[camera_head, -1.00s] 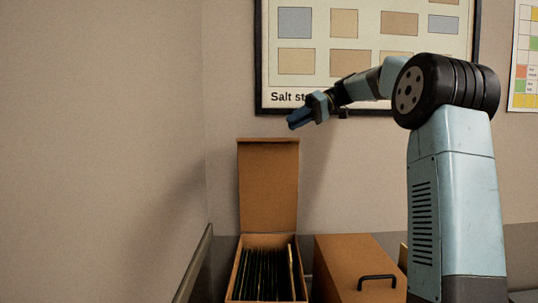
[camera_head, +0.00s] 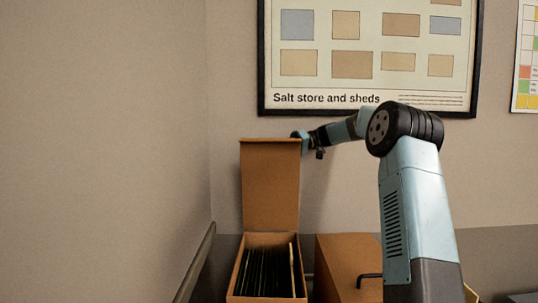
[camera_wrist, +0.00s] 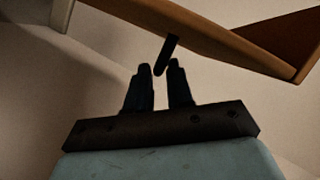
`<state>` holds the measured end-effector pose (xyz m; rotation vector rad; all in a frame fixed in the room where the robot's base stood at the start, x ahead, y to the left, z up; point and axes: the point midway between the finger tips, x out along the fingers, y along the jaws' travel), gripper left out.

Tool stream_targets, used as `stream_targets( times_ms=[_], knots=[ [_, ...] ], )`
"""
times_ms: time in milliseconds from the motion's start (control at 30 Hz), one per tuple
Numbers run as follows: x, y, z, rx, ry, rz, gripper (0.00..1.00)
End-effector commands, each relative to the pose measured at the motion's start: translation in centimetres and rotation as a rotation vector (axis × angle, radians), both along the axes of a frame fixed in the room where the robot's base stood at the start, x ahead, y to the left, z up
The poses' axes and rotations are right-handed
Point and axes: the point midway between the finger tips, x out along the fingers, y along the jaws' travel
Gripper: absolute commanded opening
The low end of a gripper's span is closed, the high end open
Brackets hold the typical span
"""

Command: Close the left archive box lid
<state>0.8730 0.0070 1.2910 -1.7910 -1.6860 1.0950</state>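The left archive box (camera_head: 232,284) is a brown box with its lid (camera_head: 270,187) standing upright at the back. Dark files fill the box. My gripper (camera_wrist: 159,67) is hidden behind the lid in the head view; only my wrist shows at the lid's top right corner. In the wrist view the brown lid (camera_wrist: 205,35) crosses the top, with a dark handle (camera_wrist: 169,48) sticking out. The fingers are apart, with the handle's end between the fingertips. I cannot tell whether they touch it.
A second brown archive box (camera_head: 343,262) with its lid shut stands close on the right, partly hidden by my arm. A wall with a framed poster (camera_head: 365,98) is behind. A dark edge (camera_head: 203,250) runs along the left wall.

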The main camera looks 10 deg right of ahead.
Motion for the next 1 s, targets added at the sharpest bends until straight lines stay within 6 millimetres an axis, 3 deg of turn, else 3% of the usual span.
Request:
stream_targets(
  times_ms=[233, 633, 867, 1000],
  knots=[
    [-0.2, 2.9, -0.8, -0.001, 0.001, 0.001, 0.21],
    [-0.2, 3.6, -0.9, -0.001, 0.000, -0.001, 0.21],
    [-0.2, 3.6, -1.0, -0.001, 0.001, -0.001, 0.00],
    [-0.2, 3.5, -1.0, -0.001, 0.001, -0.001, 0.00]
  ],
)
